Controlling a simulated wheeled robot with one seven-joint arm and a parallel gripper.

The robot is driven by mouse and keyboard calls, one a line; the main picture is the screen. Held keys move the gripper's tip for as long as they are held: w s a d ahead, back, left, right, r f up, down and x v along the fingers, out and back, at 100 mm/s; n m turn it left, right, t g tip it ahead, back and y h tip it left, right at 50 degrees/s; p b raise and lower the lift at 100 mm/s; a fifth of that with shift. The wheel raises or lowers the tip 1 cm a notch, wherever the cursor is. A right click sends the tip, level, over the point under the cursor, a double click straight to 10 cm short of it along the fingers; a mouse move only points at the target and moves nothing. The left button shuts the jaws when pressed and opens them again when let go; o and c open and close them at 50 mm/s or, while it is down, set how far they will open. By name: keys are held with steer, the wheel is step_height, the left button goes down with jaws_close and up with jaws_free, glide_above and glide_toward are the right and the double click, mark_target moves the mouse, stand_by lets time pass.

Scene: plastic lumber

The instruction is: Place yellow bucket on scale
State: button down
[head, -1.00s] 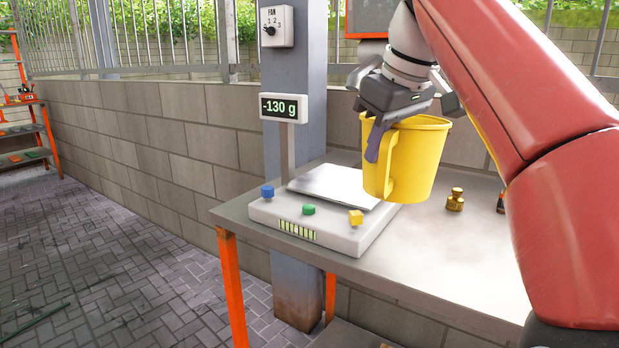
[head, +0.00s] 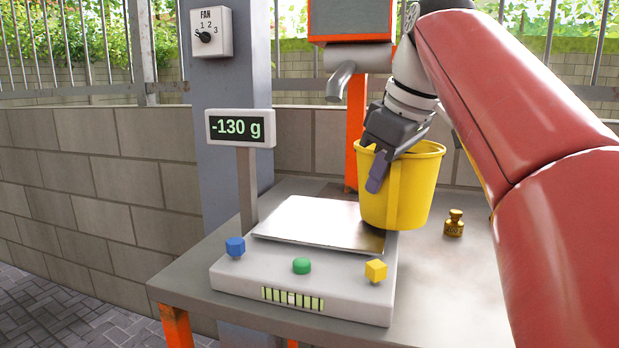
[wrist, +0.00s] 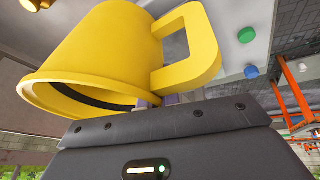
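The yellow bucket (head: 412,190) is upright in the head view, overlapping the right edge of the scale's metal plate. I cannot tell whether its bottom touches anything. My gripper (head: 377,172) is shut on the bucket at its rim and handle side; one finger shows outside the wall. In the wrist view the bucket (wrist: 105,55) and its handle fill the upper middle, and the fingertips (wrist: 160,99) are mostly hidden. The scale (head: 340,300) stands on the table, its plate (head: 308,222) bare on the left. Its display (head: 240,128) reads -130 g.
Blue (head: 235,246), green (head: 301,265) and yellow (head: 376,270) knobs line the scale's front. A brass weight (head: 454,223) stands on the table to the right. A grey post with a fan switch (head: 211,32) and an orange-framed tap (head: 345,80) stand behind.

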steer(key=w+a, duration=0.1)
steer(key=a, duration=0.1)
steer(key=w+a, duration=0.1)
steer(key=a, duration=0.1)
steer(key=w+a, duration=0.1)
steer(key=a, duration=0.2)
steer(key=shift+p, duration=0.4)
steer(key=a, duration=0.2)
steer(key=w+a, duration=0.1)
steer(key=shift+f, duration=0.35)
steer(key=shift+d, duration=0.1)
steer(key=shift+f, duration=0.1)
steer(key=c, duration=1.6)
jaws_free()
